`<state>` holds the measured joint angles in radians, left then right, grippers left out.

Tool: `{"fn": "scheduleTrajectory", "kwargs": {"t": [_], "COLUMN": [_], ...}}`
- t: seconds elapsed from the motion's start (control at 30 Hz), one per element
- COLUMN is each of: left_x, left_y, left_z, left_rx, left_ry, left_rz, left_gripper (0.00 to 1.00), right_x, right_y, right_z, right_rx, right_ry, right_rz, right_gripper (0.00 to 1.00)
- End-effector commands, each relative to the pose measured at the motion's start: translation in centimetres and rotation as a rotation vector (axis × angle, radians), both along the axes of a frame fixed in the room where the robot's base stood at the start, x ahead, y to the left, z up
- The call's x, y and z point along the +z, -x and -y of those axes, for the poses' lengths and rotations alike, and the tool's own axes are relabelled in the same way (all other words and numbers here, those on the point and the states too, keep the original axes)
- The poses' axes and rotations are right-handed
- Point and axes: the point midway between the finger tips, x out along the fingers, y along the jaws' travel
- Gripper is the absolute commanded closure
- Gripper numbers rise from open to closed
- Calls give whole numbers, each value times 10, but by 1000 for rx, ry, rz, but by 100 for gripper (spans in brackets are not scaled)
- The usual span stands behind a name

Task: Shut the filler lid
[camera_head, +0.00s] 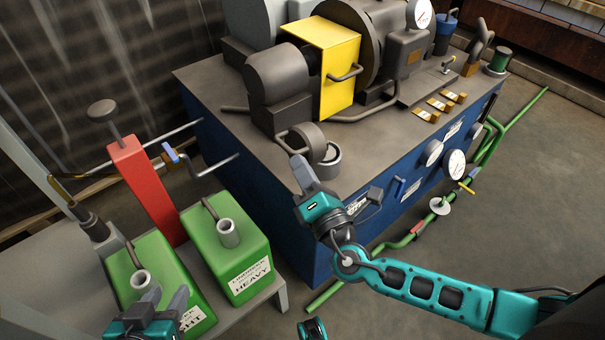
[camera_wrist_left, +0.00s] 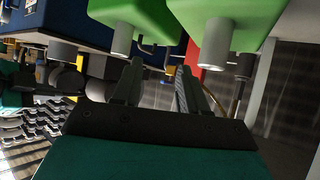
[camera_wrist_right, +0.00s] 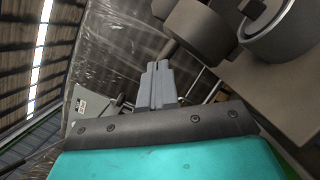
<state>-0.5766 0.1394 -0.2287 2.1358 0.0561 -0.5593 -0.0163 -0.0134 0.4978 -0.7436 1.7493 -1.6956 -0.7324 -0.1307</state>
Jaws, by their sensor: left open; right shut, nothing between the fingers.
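The filler neck (camera_head: 327,156) is a short grey ring with its round mouth uncovered, on the corner of the machine's grey top. A round dark grey piece, apparently the filler lid (camera_head: 303,137), stands tilted up beside it. In the right wrist view the neck (camera_wrist_right: 285,32) is at top right and the lid (camera_wrist_right: 198,30) is left of it. My right gripper (camera_head: 301,170) is shut and empty, just left of and below the neck, apart from the lid. My left gripper (camera_head: 165,302) is open and empty, low over the green cans at bottom left.
Two green cans (camera_head: 248,268) with spouts stand on a grey bench at left. A red post (camera_head: 143,185) with a knob rises behind them. A yellow box (camera_head: 339,68) and grey drums stand behind the lid. Gauges and a green pipe line the blue side (camera_head: 250,200).

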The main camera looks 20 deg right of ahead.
Motion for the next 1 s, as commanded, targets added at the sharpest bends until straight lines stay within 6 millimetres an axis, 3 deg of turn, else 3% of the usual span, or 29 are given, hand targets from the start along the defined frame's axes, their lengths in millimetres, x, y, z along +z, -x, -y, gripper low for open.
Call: {"fn": "scheduleTrajectory", "kwargs": {"t": [0.5, 1.0], "left_x": [6, 22], "left_y": [1, 2], "left_z": [-1, -9], "left_rx": [1, 14], "left_ry": [-4, -19], "left_rz": [0, 9], "left_gripper": [57, 57], "right_x": [28, 30], "right_y": [-14, -31], "right_z": [37, 83], "right_rx": [0, 1], "right_ry": [-466, -907], "right_rz": [-164, -326], "right_gripper": [100, 100]}}
